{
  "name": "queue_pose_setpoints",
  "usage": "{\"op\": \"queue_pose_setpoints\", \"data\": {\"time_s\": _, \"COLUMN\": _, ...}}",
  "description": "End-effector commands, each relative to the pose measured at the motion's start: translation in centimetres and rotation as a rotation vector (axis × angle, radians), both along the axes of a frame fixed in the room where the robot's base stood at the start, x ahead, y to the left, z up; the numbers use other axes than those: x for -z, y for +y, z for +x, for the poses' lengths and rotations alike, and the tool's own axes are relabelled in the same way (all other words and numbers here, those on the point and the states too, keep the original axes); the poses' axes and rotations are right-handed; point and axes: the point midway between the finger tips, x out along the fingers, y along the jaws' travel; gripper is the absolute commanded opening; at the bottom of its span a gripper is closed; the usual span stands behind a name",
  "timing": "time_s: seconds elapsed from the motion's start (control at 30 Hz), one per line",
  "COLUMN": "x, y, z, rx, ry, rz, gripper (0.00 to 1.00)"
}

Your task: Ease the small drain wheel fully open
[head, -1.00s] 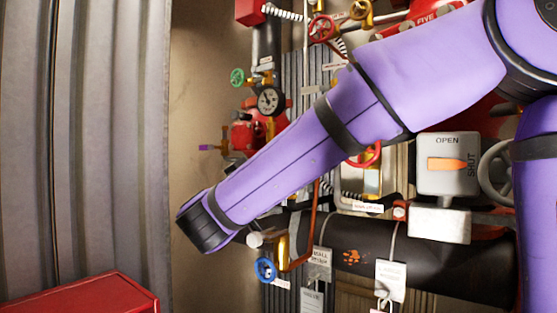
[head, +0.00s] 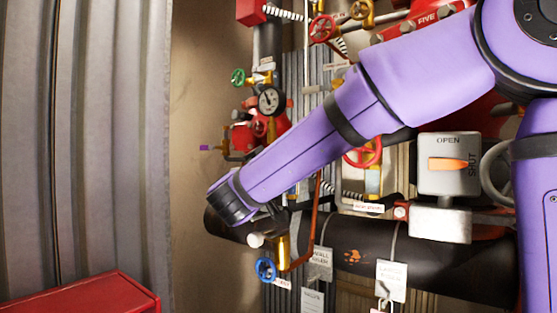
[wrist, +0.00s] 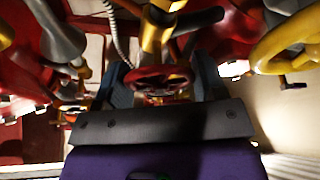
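In the wrist view a small red handwheel (wrist: 158,78) on a brass stem sits just beyond my palm, between the two blue-grey fingers of my gripper (wrist: 163,72). The fingers stand apart on either side of it; I cannot tell whether they touch its rim. In the head view my gripper is mostly hidden behind the end of my purple arm. A small blue handwheel (head: 265,269) hangs on a brass valve below the arm's end. No readable label shows which wheel is the drain wheel, and how far any is turned cannot be told.
A black horizontal pipe (head: 340,247) with hanging tags runs below my arm. A grey OPEN/SHUT box (head: 447,163) stands at right. A gauge (head: 270,100) and a green wheel (head: 238,77) are above the arm. A yellow wheel (wrist: 285,42) is close at right in the wrist view.

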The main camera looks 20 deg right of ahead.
Motion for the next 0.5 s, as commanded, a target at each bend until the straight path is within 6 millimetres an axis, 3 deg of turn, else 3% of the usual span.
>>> {"op": "queue_pose_setpoints", "data": {"time_s": 0.5, "x": -0.02, "y": 0.03, "z": -0.04, "rx": -0.001, "ry": 0.077, "rz": -0.051, "gripper": 0.41}}
